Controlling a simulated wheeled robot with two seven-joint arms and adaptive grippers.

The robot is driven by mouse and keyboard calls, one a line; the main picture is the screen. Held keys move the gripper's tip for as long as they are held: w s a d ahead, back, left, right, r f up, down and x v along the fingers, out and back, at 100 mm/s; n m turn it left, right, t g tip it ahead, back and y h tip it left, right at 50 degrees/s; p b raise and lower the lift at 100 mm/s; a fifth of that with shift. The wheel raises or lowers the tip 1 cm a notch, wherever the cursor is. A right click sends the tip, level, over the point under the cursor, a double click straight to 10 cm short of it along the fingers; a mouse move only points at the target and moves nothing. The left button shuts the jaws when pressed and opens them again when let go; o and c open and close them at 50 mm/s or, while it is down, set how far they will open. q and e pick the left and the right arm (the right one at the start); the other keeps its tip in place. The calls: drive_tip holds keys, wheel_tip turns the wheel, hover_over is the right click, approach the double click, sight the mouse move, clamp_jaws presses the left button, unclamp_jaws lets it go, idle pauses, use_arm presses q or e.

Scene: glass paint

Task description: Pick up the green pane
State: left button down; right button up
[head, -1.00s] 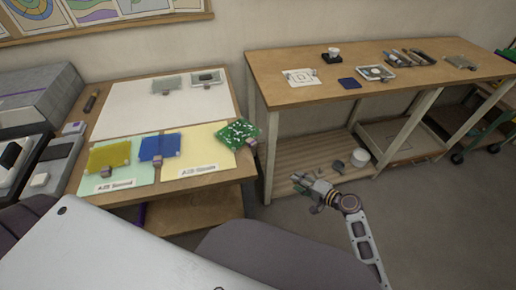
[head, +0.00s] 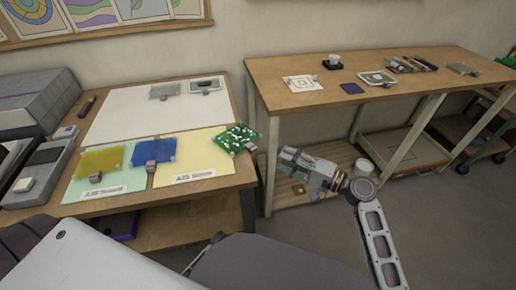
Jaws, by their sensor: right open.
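The green pane (head: 237,136), speckled with white, lies at the right edge of the left table, partly on the yellow sheet (head: 205,169). A small grey-purple block sits at its lower right corner, by the table edge. My right gripper (head: 286,158) is open and empty, to the right of the pane and apart from it, over the gap between the two tables. Its fingers point left toward the pane. My left gripper is not in view.
A yellow pane (head: 99,161) and a blue pane (head: 153,151) lie left of the green one. Two clear panes lie on the white sheet (head: 130,113) behind.

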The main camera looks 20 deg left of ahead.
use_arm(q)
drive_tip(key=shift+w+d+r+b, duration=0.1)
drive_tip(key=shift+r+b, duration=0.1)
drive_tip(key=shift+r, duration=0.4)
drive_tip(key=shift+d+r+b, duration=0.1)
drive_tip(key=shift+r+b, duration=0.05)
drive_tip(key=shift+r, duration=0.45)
use_arm(e)
drive_tip(key=w+a, duration=0.2)
drive_tip(key=a, duration=0.7)
drive_tip(key=shift+a, duration=0.4)
drive_tip(key=shift+c, duration=0.3)
drive_tip(key=shift+f, duration=0.1)
clamp_jaws()
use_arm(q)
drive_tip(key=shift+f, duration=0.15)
